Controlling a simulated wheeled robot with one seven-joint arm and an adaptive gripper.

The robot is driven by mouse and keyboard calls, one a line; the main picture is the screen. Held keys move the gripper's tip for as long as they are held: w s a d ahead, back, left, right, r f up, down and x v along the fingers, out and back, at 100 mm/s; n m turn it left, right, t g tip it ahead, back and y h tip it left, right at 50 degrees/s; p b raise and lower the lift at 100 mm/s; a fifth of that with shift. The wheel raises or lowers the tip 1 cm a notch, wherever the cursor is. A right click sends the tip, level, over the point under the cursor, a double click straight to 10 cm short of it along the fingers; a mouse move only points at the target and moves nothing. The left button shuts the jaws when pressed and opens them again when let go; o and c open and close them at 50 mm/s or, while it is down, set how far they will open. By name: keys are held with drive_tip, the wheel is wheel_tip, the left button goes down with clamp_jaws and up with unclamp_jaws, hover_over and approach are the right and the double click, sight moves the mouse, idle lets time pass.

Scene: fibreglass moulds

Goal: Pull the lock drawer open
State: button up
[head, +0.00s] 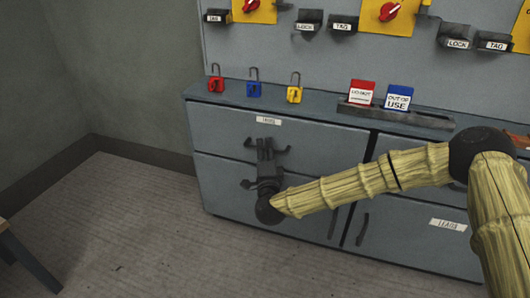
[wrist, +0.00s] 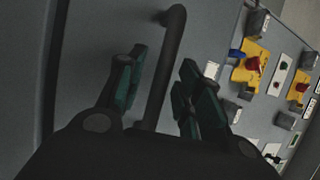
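The lock drawer (head: 225,128) is the top left drawer of a grey cabinet, with a small white label whose text is hard to read. Its front looks flush with the cabinet. Its dark bar handle (head: 284,149) is partly hidden behind my gripper (head: 265,148) in the head view. In the wrist view the handle (wrist: 163,75) runs between the two green-padded fingers of my gripper (wrist: 160,92), with its bent end beyond them. The fingers are open, one on each side of the bar, with visible gaps. They do not appear to clamp it.
Red (head: 215,85), blue (head: 254,89) and yellow (head: 294,94) padlocks stand on the cabinet top above the drawer. Red and blue tags (head: 398,97) stand in a rack to their right. Floor (head: 130,220) at the left is clear.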

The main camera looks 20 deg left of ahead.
clamp_jaws()
idle(0.3)
